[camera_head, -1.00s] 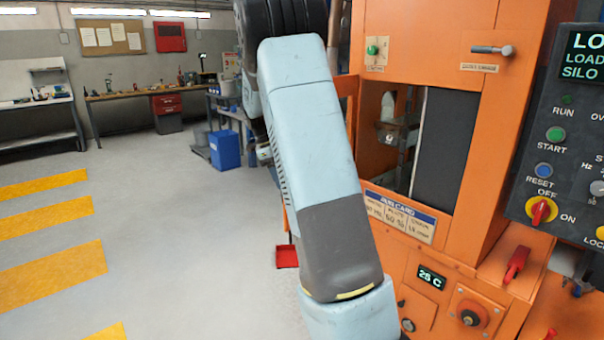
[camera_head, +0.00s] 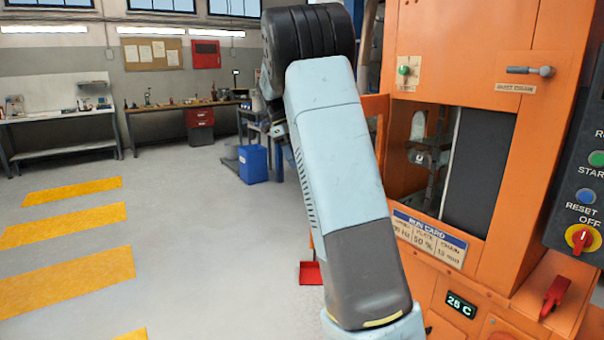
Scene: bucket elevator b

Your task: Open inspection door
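The orange bucket elevator casing (camera_head: 455,40) stands at the right. It has a window-like opening (camera_head: 425,128) through which metal inner parts show. A dark grey panel (camera_head: 480,170) fills the right part of this opening. I cannot tell whether this panel is the inspection door. An orange upright piece (camera_head: 375,108) stands at the casing's left side, partly behind my arm. A grey handle (camera_head: 530,71) sits on the casing above the opening. My pale blue and grey arm crosses the middle of the view and hides part of the casing's left side. My gripper is not in view.
A control panel (camera_head: 578,185) with buttons and a red-yellow switch is at the right edge. A red lever (camera_head: 555,297) juts out at lower right. A blue bin (camera_head: 253,164) and workbenches stand at the back. The floor at left with yellow stripes is clear.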

